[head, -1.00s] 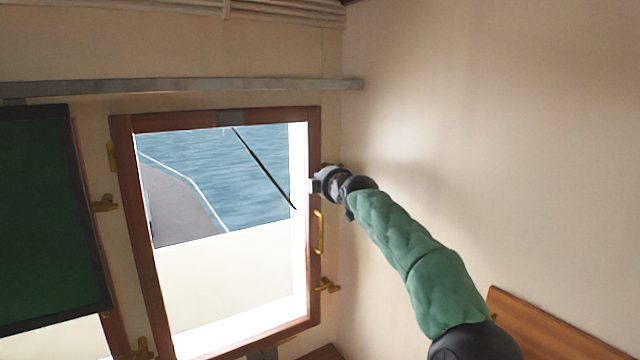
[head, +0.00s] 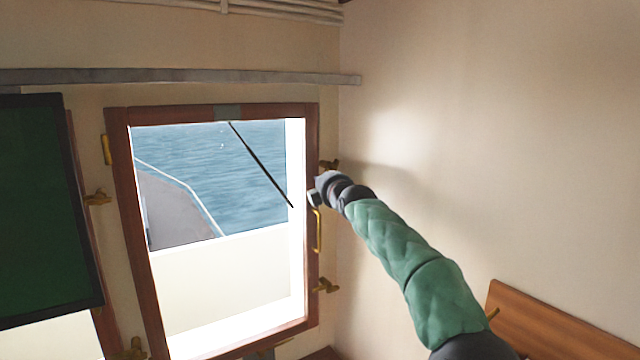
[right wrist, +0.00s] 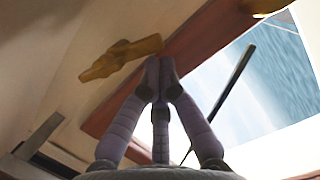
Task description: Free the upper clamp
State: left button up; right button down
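The upper clamp (head: 329,165) is a small brass piece at the right side of the wooden window frame (head: 313,250), above the brass handle. In the right wrist view the clamp (right wrist: 122,58) lies slanted on the pale wall, with one end close to the frame's edge; I cannot tell whether it overlaps the frame. My right gripper (head: 315,192) is just below the clamp in the head view. In the right wrist view its fingertips (right wrist: 160,78) are together, with nothing visible between them, and look apart from the clamp. My left gripper is out of view.
A lower brass clamp (head: 326,286) and a brass handle (head: 318,232) sit on the window's right side. A dark screen (head: 45,210) hangs at the left. A wooden panel (head: 550,325) is at the lower right. The right wall is bare.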

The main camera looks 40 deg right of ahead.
jog(key=shift+d+f+b, duration=0.45)
jog(key=shift+f+b, duration=0.05)
dwell(0.9)
dwell(0.5)
